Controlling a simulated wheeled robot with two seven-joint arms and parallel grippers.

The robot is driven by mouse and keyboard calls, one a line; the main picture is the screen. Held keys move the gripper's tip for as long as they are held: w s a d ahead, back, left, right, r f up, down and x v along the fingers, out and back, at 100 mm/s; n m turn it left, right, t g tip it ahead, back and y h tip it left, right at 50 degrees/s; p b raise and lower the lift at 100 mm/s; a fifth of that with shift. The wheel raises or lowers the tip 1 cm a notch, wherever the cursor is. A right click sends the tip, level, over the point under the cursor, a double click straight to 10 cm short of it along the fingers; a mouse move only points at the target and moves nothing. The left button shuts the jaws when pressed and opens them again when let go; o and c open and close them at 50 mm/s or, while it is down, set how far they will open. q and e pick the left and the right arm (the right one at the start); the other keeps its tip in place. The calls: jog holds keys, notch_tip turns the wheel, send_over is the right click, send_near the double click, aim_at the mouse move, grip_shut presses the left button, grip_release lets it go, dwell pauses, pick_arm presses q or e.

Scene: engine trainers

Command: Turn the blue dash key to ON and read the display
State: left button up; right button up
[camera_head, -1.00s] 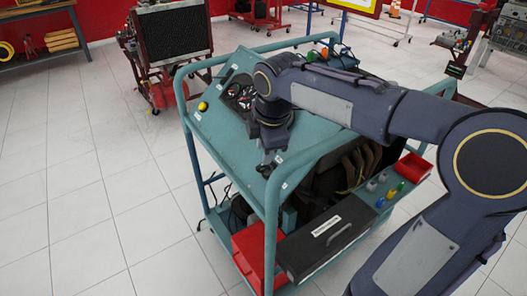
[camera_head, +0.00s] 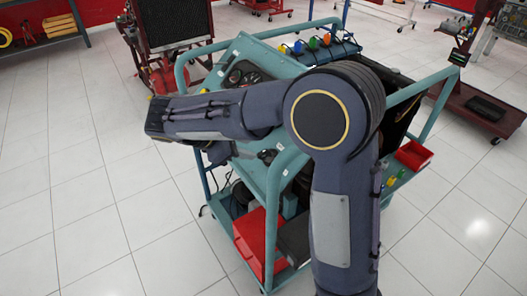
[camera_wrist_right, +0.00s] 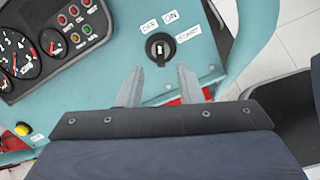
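The dash key switch (camera_wrist_right: 160,47) is on the teal panel (camera_wrist_right: 115,85) in the right wrist view. Its key looks black rather than blue, with a pale mark near its top. OFF, ON and START labels surround its upper side; ON is at the top. My right gripper (camera_wrist_right: 160,70) has its two fingers apart, one on each side below the key, with nothing between them. The gauge cluster (camera_wrist_right: 35,45) is at the left; its dials also show in the head view (camera_head: 238,74). In the head view my right forearm covers much of the panel. My left gripper is not seen.
The trainer cart's teal tube frame (camera_head: 272,215) rises close to my right arm. Red trays (camera_head: 252,238) sit low on the cart. Coloured caps (camera_head: 312,44) line its back. A red stand with a radiator (camera_head: 170,35) is behind left. The floor at left is clear.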

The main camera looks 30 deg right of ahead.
aim_at(262, 153)
jog(key=x, duration=0.7)
jog(key=shift+d+f+b, duration=0.2)
jog(key=shift+b, duration=0.15)
jog(key=c, duration=0.7)
jog(key=shift+o, duration=0.2)
jog(key=m, duration=0.4)
jog(key=shift+s+m+g, duration=0.1)
jog(key=shift+m+g, duration=0.2)
jog(key=o, duration=0.7)
jog(key=shift+c, duration=0.2)
